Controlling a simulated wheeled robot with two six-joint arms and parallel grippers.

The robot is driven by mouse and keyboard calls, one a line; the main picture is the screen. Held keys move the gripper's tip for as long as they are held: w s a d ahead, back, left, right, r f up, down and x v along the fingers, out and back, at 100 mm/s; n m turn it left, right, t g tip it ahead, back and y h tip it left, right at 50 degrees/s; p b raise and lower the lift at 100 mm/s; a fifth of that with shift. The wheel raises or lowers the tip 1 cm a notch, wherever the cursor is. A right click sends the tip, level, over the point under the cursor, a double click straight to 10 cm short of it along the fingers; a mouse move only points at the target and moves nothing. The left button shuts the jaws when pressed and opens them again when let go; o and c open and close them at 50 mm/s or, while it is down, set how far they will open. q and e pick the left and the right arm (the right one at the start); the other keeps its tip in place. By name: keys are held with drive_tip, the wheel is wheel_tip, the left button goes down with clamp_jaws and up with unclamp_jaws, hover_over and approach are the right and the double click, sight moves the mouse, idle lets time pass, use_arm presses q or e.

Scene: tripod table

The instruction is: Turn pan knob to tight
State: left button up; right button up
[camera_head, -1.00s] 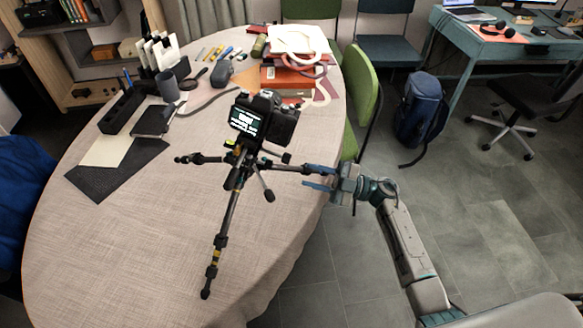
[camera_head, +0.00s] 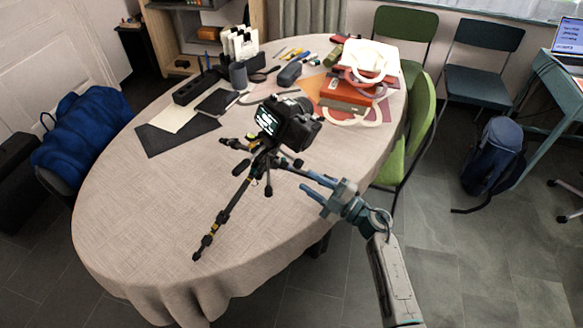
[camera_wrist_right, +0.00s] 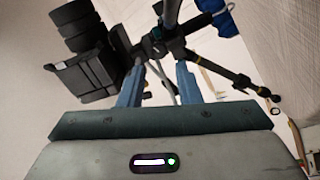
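A black tripod (camera_head: 228,214) stands on the cloth-covered table (camera_head: 140,220), its legs spread. A black camera (camera_head: 297,134) with a lit screen is mounted on it. A dark handle (camera_head: 268,189) hangs below the tripod head; I cannot clearly pick out the pan knob. My right gripper (camera_head: 303,181) is open and empty, its two blue fingers apart, right of the tripod and pointing toward its head. In the right wrist view the fingers (camera_wrist_right: 158,75) point toward the tripod (camera_wrist_right: 175,45), and the camera (camera_wrist_right: 85,50) is at the left. My left gripper is not in view.
Red boxes (camera_head: 345,104) and a pale ring-shaped object lie at the table's back right. A green chair (camera_head: 420,115) stands at the right edge. The front tabletop is clear.

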sight(281, 164)
drive_tip(key=p+x, duration=0.1)
drive_tip(key=x, duration=0.5)
drive_tip(key=shift+w+a+r, duration=0.2)
drive_tip(key=shift+a, duration=0.05)
clamp_jaws()
use_arm(q)
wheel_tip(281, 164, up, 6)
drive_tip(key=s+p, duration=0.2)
drive_tip(key=p, duration=0.2)
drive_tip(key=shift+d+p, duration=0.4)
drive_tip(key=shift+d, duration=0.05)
use_arm(e)
drive_tip(key=m, duration=0.2)
drive_tip(key=shift+m, duration=0.3)
unclamp_jaws()
